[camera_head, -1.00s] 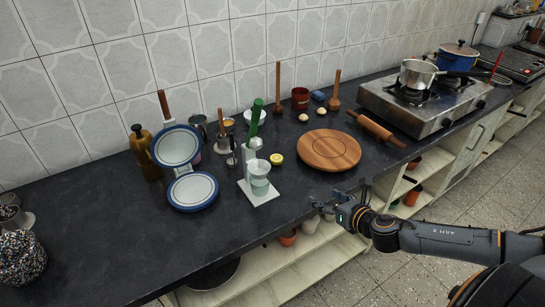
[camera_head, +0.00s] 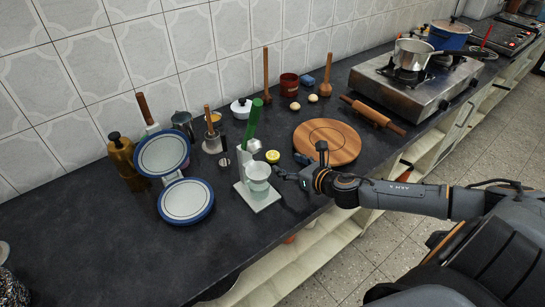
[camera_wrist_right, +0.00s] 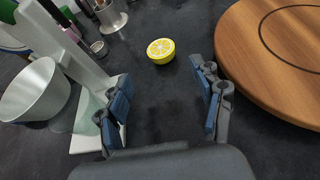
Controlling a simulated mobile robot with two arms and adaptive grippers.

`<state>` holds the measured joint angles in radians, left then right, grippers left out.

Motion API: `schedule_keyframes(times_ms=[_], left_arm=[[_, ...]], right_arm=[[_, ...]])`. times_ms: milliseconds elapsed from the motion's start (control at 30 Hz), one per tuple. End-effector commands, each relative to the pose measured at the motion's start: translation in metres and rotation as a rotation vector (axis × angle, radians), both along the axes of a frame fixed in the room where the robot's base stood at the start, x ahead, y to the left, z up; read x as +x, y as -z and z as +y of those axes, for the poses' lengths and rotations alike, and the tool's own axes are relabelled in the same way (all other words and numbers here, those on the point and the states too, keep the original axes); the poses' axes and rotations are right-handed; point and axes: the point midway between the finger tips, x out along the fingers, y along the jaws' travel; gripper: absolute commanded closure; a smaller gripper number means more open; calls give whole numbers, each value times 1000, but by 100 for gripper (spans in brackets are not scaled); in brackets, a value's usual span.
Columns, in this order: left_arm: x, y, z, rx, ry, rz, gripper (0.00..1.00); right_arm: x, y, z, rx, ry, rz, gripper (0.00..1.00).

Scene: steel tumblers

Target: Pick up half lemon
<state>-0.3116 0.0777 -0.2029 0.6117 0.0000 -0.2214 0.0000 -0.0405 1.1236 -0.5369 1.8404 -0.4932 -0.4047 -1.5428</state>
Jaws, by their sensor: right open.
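The half lemon (camera_head: 272,157) lies cut face up on the dark counter, between a white stand and a round wooden board. In the right wrist view the half lemon (camera_wrist_right: 160,51) is ahead of the jaws, near the middle. My right gripper (camera_head: 287,166) is just in front of it, low over the counter, on the near side. In the right wrist view its fingers (camera_wrist_right: 164,103) are spread wide and empty, with bare counter between them. The lemon is apart from both fingers. My left gripper is not in view.
A white stand with a cup (camera_head: 261,197) is close left of the gripper. The round wooden board (camera_head: 343,140) is close on the right. Behind are a lidded white pot (camera_head: 241,108), two eggs and a red cup (camera_head: 289,85). The left front counter is clear.

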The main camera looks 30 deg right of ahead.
Motion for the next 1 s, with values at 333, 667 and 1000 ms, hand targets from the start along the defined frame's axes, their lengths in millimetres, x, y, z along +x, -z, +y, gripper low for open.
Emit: schedule_keyframes(times_ms=[333,667,1000], left_arm=[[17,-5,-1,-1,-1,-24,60],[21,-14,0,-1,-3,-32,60],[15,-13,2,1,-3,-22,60]], right_arm=[[35,13,3,0,-1,-1,33],[68,22,3,2,0,-3,33],[85,32,4,1,-2,0,33]])
